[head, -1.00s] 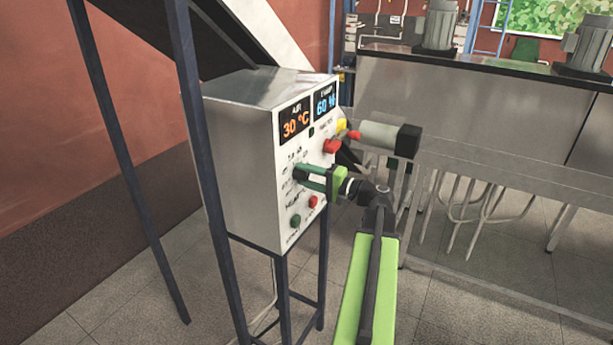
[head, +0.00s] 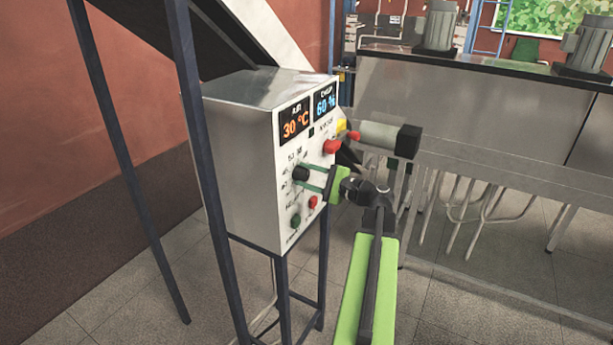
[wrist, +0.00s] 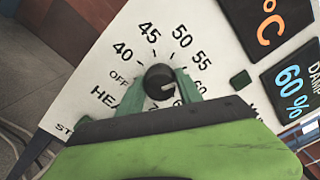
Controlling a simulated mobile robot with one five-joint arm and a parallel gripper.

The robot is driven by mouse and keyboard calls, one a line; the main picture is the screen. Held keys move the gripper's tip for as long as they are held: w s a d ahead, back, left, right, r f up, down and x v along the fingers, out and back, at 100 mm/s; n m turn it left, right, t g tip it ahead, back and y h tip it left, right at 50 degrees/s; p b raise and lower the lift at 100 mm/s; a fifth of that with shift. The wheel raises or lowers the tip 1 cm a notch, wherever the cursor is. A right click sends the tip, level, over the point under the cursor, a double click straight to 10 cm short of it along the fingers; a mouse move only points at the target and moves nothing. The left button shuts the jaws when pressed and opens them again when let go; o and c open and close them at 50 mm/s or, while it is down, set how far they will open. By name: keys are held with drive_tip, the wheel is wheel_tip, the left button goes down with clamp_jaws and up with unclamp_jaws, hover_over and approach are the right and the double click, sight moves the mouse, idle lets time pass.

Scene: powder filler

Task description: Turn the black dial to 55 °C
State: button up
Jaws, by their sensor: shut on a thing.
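The black dial (wrist: 160,80) sits on the white face of the control box, inside a printed scale with OFF, 40, 45, 50, 55 and 60. A pale mark shows on its lower right side in the wrist view, pointing away from the 55. In the head view the dial (head: 300,173) shows at the tips of the green fingers. My gripper (wrist: 159,90) has one finger on each side of the dial and is shut on it; it also shows in the head view (head: 313,177). The air display (head: 295,122) reads 30 °C.
The damp display (head: 325,104) reads 60 %. A red button (head: 331,147) is above right of the dial; a green button (head: 296,221) and a smaller red button (head: 313,202) are below. Blue frame posts (head: 205,150) stand at the box's left.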

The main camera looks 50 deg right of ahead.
idle(0.4)
drive_tip(key=o, duration=1.4)
drive_tip(key=shift+c, duration=0.2)
drive_tip(key=shift+s, duration=0.1)
drive_tip(key=v, duration=1.7)
drive_tip(key=shift+s, duration=0.15)
drive_tip(key=shift+f, duration=0.1)
